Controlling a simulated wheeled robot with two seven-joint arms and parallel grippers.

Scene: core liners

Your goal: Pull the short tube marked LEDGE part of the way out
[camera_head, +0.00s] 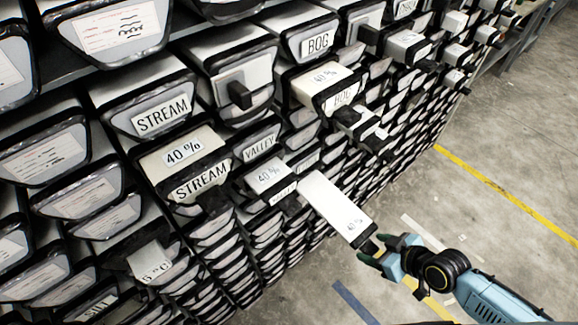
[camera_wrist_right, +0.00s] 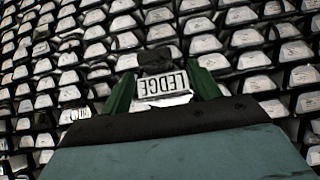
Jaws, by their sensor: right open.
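The tube marked LEDGE shows its label (camera_wrist_right: 163,84) upside down in the right wrist view, between the two green fingers of my right gripper (camera_wrist_right: 160,98). In the head view a long white tube (camera_head: 335,205) sticks out of the rack, with its outer end at my right gripper (camera_head: 375,250). The gripper's fingers are open around that end; whether they touch it I cannot tell. The label is not readable in the head view. My left gripper is not in view.
A dense rack of tubes fills the left and middle. Tubes marked STREAM (camera_head: 203,180), VALLEY (camera_head: 259,144) and BOG (camera_head: 318,42) are nearby, several jutting out. Concrete floor (camera_head: 480,130) with a yellow line (camera_head: 500,190) is clear on the right.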

